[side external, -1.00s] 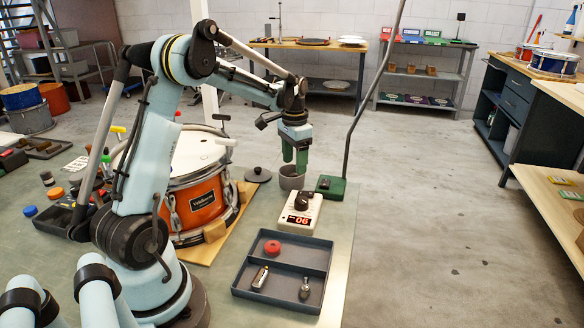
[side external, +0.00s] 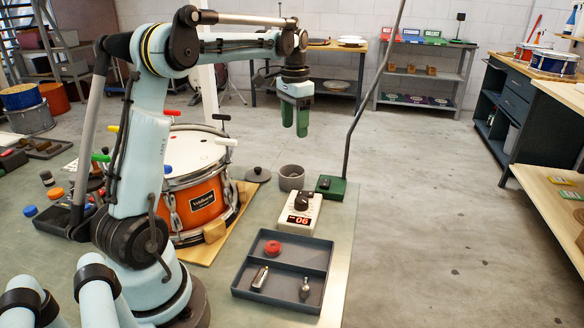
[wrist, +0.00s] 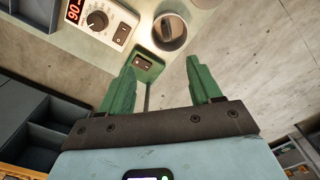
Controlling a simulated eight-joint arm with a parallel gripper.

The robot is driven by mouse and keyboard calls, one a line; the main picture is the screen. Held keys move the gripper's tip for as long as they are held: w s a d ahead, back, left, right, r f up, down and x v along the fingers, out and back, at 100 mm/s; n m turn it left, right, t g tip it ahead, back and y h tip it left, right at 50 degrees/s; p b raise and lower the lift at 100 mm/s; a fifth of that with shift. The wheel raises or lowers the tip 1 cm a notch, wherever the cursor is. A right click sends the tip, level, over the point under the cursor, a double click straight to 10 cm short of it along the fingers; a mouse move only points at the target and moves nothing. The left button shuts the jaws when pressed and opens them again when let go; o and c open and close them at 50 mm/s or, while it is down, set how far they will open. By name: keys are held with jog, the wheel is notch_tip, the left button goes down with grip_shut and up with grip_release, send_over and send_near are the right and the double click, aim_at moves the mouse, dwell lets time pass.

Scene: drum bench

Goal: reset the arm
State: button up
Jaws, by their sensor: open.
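My gripper (side external: 294,132) hangs pointing down, open and empty, in the air above the right part of the bench. Its two green fingers stand apart in the wrist view (wrist: 163,75). A small grey cup (side external: 291,184) stands on the bench below it, apart from the fingers.
A green base (side external: 331,194) with a tall bent rod stands right of the cup. An orange drum (side external: 197,202) stands left.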

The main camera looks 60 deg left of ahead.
jog(key=s+d+f+t, duration=0.2)
jog(key=s+d, duration=0.3)
jog(key=d, duration=0.7)
jog(key=s+d+f+t, duration=0.1)
jog(key=s+d+t, duration=0.4)
jog(key=d, duration=0.6)
jog(key=shift+s+d+f, duration=0.35)
jog(key=shift+s, duration=0.35)
